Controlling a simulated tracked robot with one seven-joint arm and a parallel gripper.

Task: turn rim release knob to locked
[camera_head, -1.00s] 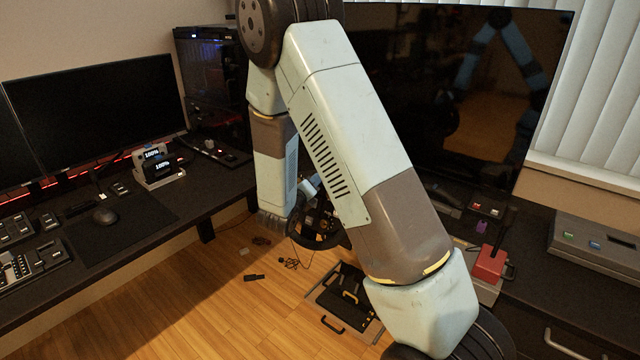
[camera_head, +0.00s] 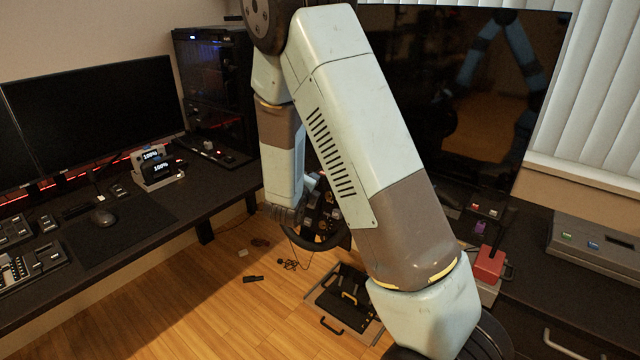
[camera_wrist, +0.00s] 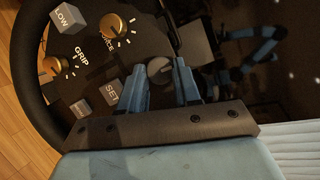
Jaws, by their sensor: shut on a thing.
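The racing wheel (camera_head: 322,240) is partly hidden behind my arm in the head view. In the wrist view, its dark rim (camera_wrist: 32,102) curves along the left around a dark panel. My gripper (camera_wrist: 161,77) has its two blue fingers on either side of a grey round knob (camera_wrist: 159,69) and is shut on it. This looks like the rim release knob, but I see no readable label, and its lock position cannot be told. In the head view my fingertips are hidden.
Near the knob are gold knobs (camera_wrist: 114,26), one marked GRIP (camera_wrist: 51,66), and grey buttons marked LOW (camera_wrist: 67,18) and SET (camera_wrist: 111,91). A large dark screen (camera_head: 450,110) stands behind my arm. A desk (camera_head: 215,185) is at left. Small items and cables (camera_head: 290,264) lie on the floor.

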